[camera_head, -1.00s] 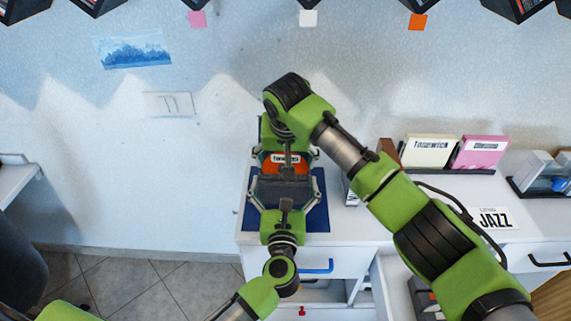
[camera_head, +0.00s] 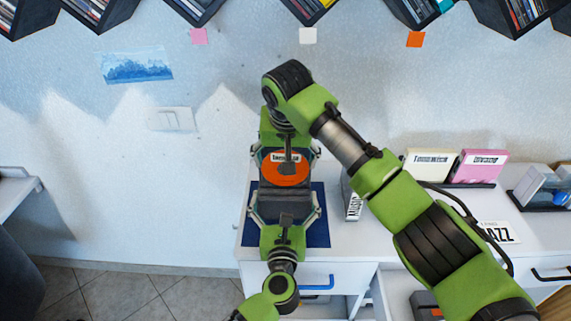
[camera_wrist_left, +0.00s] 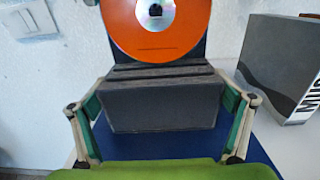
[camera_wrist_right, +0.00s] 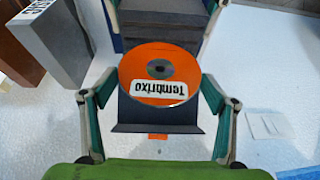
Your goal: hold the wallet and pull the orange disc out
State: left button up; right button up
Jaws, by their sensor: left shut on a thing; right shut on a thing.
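The dark grey wallet (camera_head: 283,207) stands over a dark blue mat (camera_head: 318,228); it fills the middle of the left wrist view (camera_wrist_left: 162,108). My left gripper (camera_head: 285,212) is shut on the wallet, one finger on each side. The orange disc (camera_head: 273,173), on a dark backing, shows above the wallet, with a white label reading "Tembrixo" in the right wrist view (camera_wrist_right: 140,70). My right gripper (camera_head: 286,154) is shut on the disc's dark backing (camera_wrist_right: 150,118), beyond the wallet. The backing's lower end meets the wallet's slotted edge; I cannot tell whether it is still inside.
A grey box (camera_head: 352,198) stands close right of the mat. White and pink cases (camera_head: 430,166) stand farther right on the white counter. My right arm crosses above the counter. The wall behind carries a switch (camera_head: 171,119) and shelves above.

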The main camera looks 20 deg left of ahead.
jog(key=shift+r, duration=1.45)
pick_arm(q)
jog(key=o, duration=0.8)
jog(key=shift+o, duration=0.2)
